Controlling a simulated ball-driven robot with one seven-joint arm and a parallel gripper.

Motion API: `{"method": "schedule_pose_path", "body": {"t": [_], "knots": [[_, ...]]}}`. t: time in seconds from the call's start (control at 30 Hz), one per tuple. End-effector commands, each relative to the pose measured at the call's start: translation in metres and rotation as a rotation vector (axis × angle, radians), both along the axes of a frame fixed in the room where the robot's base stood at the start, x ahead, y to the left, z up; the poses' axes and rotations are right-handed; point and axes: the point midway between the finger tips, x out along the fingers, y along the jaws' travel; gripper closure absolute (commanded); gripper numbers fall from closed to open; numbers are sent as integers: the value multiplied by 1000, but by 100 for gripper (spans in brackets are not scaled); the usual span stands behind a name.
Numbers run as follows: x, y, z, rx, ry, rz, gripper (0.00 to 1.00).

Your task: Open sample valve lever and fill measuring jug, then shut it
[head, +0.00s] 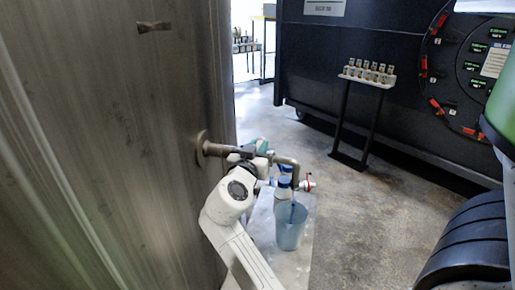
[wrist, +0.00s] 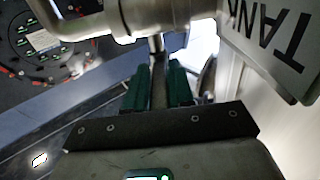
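A steel pipe (head: 216,150) comes out of the tank wall and ends in a downturned spout (head: 293,167). The translucent blue measuring jug (head: 289,232) stands upright below the spout. I cannot tell whether it holds liquid. In the wrist view, my gripper (wrist: 160,86) has its two green fingers on either side of the grey valve lever (wrist: 158,68), close against it, beside the pipe (wrist: 135,17). In the head view, my arm and the pipe largely hide the lever.
The metal tank wall (head: 105,150) fills the left. A pale stand top (head: 290,268) lies under the jug. Open concrete floor (head: 370,215) lies to the right.

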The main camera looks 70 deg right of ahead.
Motion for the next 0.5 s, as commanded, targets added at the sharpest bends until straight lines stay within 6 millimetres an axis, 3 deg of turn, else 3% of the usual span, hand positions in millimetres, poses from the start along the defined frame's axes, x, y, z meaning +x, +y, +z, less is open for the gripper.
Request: {"method": "schedule_pose_path", "body": {"t": [0.23, 0.5], "knots": [[0, 0, 0, 0, 0, 0, 100], [0, 0, 0, 0, 0, 0, 100]]}}
